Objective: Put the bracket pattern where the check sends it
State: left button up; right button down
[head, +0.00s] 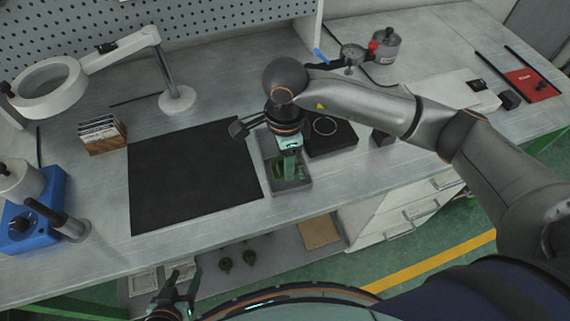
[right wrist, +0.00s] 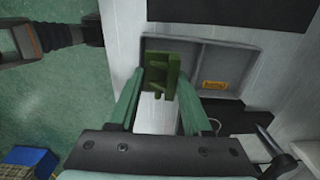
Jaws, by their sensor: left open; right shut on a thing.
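A green bracket pattern (right wrist: 160,76) is between the green fingertips of my right gripper (right wrist: 157,84), which is shut on it. In the head view my right gripper (head: 289,160) points down over a shallow grey tray (head: 292,190); green shows within its outline. The right wrist view shows the tray (right wrist: 228,66) with a yellow label and a bare floor to the right of the bracket. I cannot tell whether the bracket touches the tray. My left gripper (head: 176,296) is open and empty, low in front of the bench.
A black mat (head: 190,175) lies left of the tray. A black device with a ring (head: 327,130) is right of it. A magnifier lamp (head: 50,88), blue machine (head: 35,218), dial gauge (head: 352,54), metal pot (head: 386,48) and red booklet (head: 530,85) stand around.

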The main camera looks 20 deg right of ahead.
jog(key=shift+w+d+f, duration=0.15)
jog(key=shift+w+f, duration=0.5)
jog(key=shift+f, duration=0.25)
notch_tip(320, 180, down, 3)
jog(key=shift+p, duration=0.3)
jog(key=shift+w, duration=0.1)
jog(key=shift+f, duration=0.1)
jog(key=shift+f, duration=0.15)
jog(key=c, duration=0.6)
grip_release()
